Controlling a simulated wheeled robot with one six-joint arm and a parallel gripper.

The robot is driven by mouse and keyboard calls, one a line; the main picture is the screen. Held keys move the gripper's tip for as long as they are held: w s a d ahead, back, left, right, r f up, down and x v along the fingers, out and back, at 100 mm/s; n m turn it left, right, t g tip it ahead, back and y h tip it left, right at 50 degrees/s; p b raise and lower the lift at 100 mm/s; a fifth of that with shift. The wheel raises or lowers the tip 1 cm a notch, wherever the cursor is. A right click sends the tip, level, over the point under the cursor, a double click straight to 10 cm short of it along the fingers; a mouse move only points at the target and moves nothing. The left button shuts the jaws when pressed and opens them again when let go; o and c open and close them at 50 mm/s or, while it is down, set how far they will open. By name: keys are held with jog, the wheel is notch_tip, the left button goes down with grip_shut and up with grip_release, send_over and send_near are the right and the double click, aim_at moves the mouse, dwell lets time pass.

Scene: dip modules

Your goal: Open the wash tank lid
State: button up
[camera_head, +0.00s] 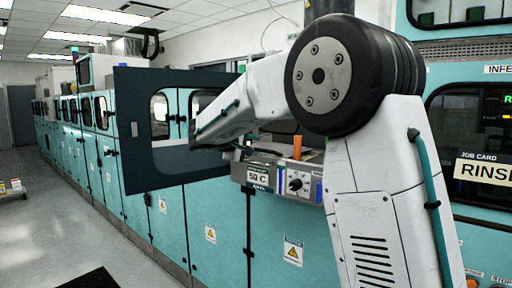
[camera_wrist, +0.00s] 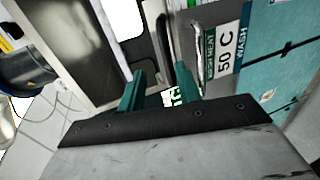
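In the head view, a dark panel with a window (camera_head: 133,130) stands out from the front of the teal machine line; it may be the wash tank lid, but I cannot be sure. My arm reaches across its right part, and my gripper's fingers are hidden there. In the wrist view, my gripper (camera_wrist: 157,90) has two teal fingers apart. A long dark bar like a handle (camera_wrist: 163,35) lies just beyond the fingertips. I cannot tell whether it is between them or touching. A "50 C WASH" label (camera_wrist: 229,48) shows to the right, also in the head view (camera_head: 258,177).
Teal cabinet doors (camera_head: 215,225) run along the left and below. The grey floor (camera_head: 60,235) at the left is mostly clear, with a dark mat (camera_head: 87,283) at the front.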

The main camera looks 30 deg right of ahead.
jog(key=shift+v, duration=2.5)
jog(key=shift+f, duration=0.15)
jog(key=s+a+f+m+g+y, duration=0.1)
jog(key=s+a+f+y, duration=0.2)
jog(key=s, duration=1.1)
jog(key=s+a+f+m+g+y, duration=0.1)
jog(key=s+f+y, duration=0.5)
jog(key=s, duration=0.8)
jog(key=s+a+f+m+g+y, duration=0.2)
jog(key=s+a+f+y, duration=0.2)
jog(key=s+f, duration=0.5)
jog(key=s+a, duration=0.2)
jog(key=s, duration=0.3)
jog(key=shift+s+g+y, duration=0.2)
jog(key=shift+g+y, duration=0.2)
jog(key=shift+s+d+r+t, duration=0.1)
jog(key=shift+d+r+t, duration=0.05)
jog(key=shift+r+t, duration=0.15)
jog(key=c, duration=0.4)
jog(key=shift+o, duration=0.2)
jog(key=shift+d, duration=0.1)
